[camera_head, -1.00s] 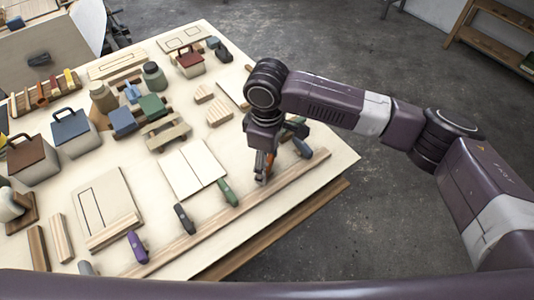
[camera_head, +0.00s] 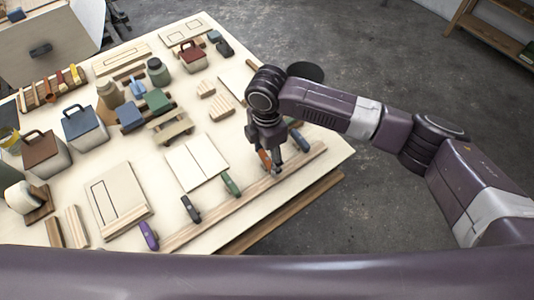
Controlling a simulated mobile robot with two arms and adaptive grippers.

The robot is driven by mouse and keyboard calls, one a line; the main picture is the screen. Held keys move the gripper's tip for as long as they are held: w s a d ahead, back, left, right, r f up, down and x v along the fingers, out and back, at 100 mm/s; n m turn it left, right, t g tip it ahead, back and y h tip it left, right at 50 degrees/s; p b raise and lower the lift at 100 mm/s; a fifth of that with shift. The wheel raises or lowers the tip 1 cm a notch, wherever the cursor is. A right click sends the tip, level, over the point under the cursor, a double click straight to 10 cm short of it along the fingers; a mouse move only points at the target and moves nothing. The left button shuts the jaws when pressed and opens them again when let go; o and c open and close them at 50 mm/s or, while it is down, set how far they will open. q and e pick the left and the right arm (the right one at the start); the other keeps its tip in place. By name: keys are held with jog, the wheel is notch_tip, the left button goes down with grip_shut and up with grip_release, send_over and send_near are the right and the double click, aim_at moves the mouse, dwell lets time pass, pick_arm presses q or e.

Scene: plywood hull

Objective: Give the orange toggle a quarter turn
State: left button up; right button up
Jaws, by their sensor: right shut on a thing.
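The orange toggle (camera_head: 264,159) is on the long wooden rail (camera_head: 215,215) near the board's front edge, between a green toggle (camera_head: 231,184) and a blue toggle (camera_head: 299,140). My right gripper (camera_head: 273,168) points down over the rail and is shut on the orange toggle. Its fingers hide part of the toggle, so its exact angle is hard to tell. My left gripper is not in view.
A dark toggle (camera_head: 190,208) and a purple toggle (camera_head: 148,235) sit farther left on the rail. Pale panels (camera_head: 196,162), blocks, lidded boxes (camera_head: 84,128) and bottles (camera_head: 158,72) crowd the board behind. Bare floor lies to the right.

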aim_at(267, 159)
jog(key=shift+r+n, duration=0.1)
jog(key=shift+n, duration=0.5)
jog(key=o, duration=1.2)
jog(key=shift+c, duration=0.2)
notch_tip(267, 159, up, 12)
